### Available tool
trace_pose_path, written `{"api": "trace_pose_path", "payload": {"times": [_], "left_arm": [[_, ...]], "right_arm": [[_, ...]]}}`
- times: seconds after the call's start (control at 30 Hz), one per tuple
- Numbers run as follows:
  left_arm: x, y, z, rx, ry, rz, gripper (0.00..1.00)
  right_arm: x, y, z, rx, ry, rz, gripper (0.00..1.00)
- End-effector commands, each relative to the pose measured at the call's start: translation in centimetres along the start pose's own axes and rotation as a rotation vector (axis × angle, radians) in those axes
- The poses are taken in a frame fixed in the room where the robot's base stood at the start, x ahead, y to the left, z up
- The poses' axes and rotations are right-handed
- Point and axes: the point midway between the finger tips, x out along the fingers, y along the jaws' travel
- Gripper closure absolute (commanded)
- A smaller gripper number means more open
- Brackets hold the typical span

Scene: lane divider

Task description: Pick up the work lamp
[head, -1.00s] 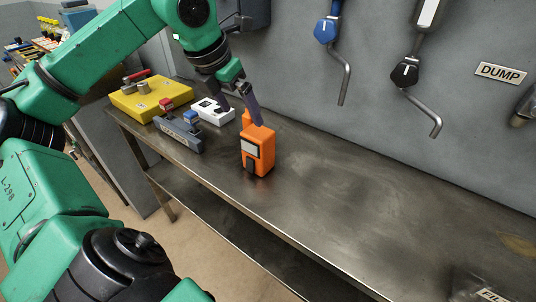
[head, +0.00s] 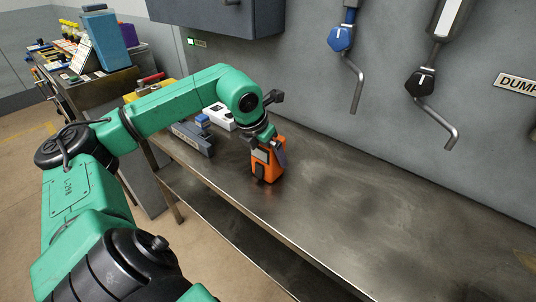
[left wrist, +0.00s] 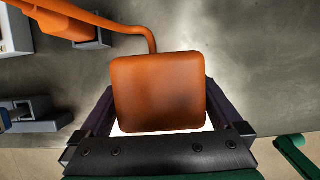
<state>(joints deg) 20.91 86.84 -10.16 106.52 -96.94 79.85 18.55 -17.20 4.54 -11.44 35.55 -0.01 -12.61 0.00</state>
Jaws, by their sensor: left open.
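The work lamp (head: 268,170) is an orange box with a pale panel and a dark part on its front, standing upright on the metal bench. My left gripper (head: 270,150) is over it, pointing down, with its open fingers around the lamp's upper part. In the left wrist view the lamp's orange top (left wrist: 158,92) lies between the two dark fingers, with a bright glow at its lower edge. I cannot tell whether the fingers touch it. My right gripper is not in view.
A grey block with a blue part (head: 194,138) and a white box (head: 218,116) stand left of the lamp. In the left wrist view an orange strand (left wrist: 118,22) runs from the lamp toward the upper left. The bench (head: 370,215) right of the lamp is clear.

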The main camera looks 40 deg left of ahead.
Motion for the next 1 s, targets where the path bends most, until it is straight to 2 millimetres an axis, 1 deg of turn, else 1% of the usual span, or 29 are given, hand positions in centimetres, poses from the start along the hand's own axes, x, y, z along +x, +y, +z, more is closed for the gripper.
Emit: {"api": "trace_pose_path", "payload": {"times": [0.07,0.1,0.17,0.2,0.3,0.53,0.67,0.77,0.87,0.9,1.0], "left_arm": [[0.0,0.0,0.0,0.000,0.000,0.000,0.00],[0.0,0.0,0.0,0.000,0.000,0.000,0.15],[0.0,0.0,0.0,0.000,0.000,0.000,0.38],[0.0,0.0,0.0,0.000,0.000,0.000,0.54],[-0.1,0.0,0.1,0.000,-0.002,0.000,0.87],[-0.2,0.0,0.1,0.000,-0.003,-0.001,0.87],[-1.2,-0.1,0.6,0.000,-0.006,-0.002,0.87],[-3.2,-0.1,1.5,0.000,-0.009,-0.006,0.87],[-6.8,-0.1,3.0,0.000,-0.013,-0.007,0.87],[-8.4,-0.1,3.7,-0.001,-0.016,-0.007,0.87],[-12.0,-0.1,5.1,0.001,-0.013,-0.006,0.87]], "right_arm": [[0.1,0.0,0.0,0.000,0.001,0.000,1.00],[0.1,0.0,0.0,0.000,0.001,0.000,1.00],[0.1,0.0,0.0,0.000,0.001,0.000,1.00],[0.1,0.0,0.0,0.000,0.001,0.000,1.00],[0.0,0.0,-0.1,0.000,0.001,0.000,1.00],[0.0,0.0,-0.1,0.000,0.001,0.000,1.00],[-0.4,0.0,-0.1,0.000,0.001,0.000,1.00],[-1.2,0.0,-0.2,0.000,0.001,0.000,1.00],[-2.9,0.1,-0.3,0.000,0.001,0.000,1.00],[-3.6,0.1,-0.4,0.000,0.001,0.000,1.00],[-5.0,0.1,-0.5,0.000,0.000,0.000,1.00]]}}
